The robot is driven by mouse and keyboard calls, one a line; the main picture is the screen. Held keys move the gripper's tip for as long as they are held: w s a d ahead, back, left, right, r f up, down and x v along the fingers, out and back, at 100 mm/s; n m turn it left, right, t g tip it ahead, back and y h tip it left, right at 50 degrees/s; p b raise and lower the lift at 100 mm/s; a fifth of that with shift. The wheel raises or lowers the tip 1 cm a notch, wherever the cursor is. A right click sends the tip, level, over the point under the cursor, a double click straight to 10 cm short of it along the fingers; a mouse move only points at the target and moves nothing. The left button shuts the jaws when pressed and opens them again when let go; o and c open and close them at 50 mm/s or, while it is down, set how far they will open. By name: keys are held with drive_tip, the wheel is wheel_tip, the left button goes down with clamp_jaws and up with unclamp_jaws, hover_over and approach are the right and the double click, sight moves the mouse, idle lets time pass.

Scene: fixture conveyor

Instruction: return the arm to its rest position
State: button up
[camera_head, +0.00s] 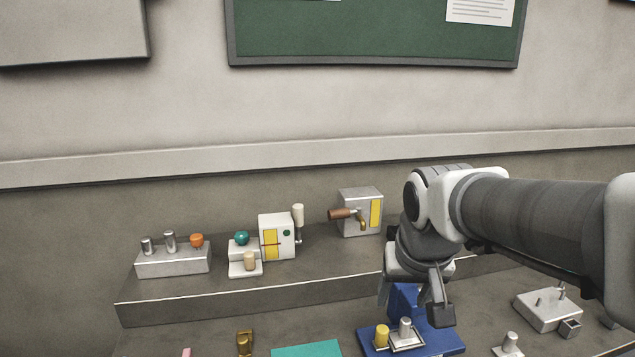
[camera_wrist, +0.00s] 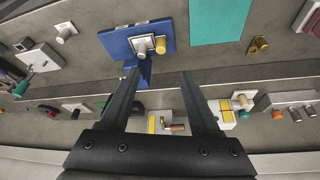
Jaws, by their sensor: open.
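My gripper (camera_head: 417,296) hangs at the end of my arm on the right of the head view, pointing down above the blue fixture. In the wrist view my gripper (camera_wrist: 160,75) shows two dark fingers spread apart with nothing between them. The blue fixture (camera_head: 437,340) carries a yellow peg (camera_head: 382,335) and a grey peg on a light square plate (camera_head: 408,343). The fingers look apart from the fixture, but the head view partly hides the space behind them.
On the raised shelf stand a grey block with knobs (camera_head: 173,262), a white and yellow box (camera_head: 277,238) and a grey box with a brown handle (camera_head: 360,213). A teal mat (camera_head: 307,349) lies at front. A grey block (camera_head: 547,310) sits right of my gripper.

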drive_tip(key=s+r+n+p, duration=0.1)
drive_tip(key=s+r+p, duration=0.4)
drive_tip(key=s, duration=0.7)
drive_tip(key=shift+s+d+r+t, duration=0.2)
drive_tip(key=shift+s+r+t, duration=0.1)
drive_tip(key=shift+s+t, duration=0.1)
drive_tip(key=shift+d, duration=0.15)
